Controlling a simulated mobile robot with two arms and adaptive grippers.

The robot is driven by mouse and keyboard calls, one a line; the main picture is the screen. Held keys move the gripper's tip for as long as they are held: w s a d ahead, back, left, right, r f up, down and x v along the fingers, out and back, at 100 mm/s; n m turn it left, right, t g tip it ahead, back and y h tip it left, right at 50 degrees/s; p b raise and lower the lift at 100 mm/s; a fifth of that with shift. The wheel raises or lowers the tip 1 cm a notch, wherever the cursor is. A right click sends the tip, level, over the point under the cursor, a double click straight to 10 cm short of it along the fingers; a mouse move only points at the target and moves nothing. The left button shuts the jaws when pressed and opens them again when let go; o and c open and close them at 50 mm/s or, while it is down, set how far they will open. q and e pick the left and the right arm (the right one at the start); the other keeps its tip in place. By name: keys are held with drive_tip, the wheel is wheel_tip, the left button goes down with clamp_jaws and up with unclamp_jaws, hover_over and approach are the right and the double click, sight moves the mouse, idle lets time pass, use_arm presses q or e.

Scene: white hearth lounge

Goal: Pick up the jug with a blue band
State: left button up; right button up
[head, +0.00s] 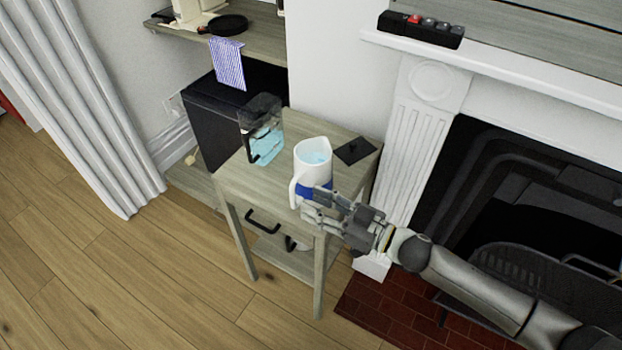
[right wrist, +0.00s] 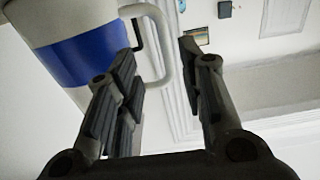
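The white jug with a blue band (head: 312,174) stands upright on the small wooden side table (head: 238,183). It holds light blue liquid, and its handle is on its left side. My right gripper (head: 313,205) is at the jug's near side, at the height of the blue band, and hides part of it. In the right wrist view the jug (right wrist: 85,55) fills the upper left. The two fingers of the right gripper (right wrist: 160,75) are apart, and the jug's handle shows in the gap beyond them. I cannot tell whether a finger touches the jug. My left gripper is not in view.
A clear jug (head: 266,143) with blue liquid and a dark handle stands left of the white jug. A flat black object (head: 355,151) lies to its right. The fireplace (head: 410,130) is on the right. Wooden floor (head: 130,270) lies open at the left.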

sight(292, 194)
drive_tip(key=shift+s+a+r+p+x, duration=0.1)
drive_tip(key=shift+x, duration=0.95)
drive_tip(key=shift+s+a+r+p+x, duration=0.1)
drive_tip(key=shift+p+x, duration=0.05)
drive_tip(key=shift+x, duration=0.85)
drive_tip(key=shift+s+a+r+p+x, duration=0.1)
drive_tip(key=shift+s+x, duration=0.05)
drive_tip(key=shift+x, duration=0.9)
drive_tip(key=shift+d, duration=0.1)
drive_tip(key=shift+c, duration=0.4)
clamp_jaws()
drive_tip(key=shift+w+r, duration=0.1)
drive_tip(key=shift+r, duration=0.05)
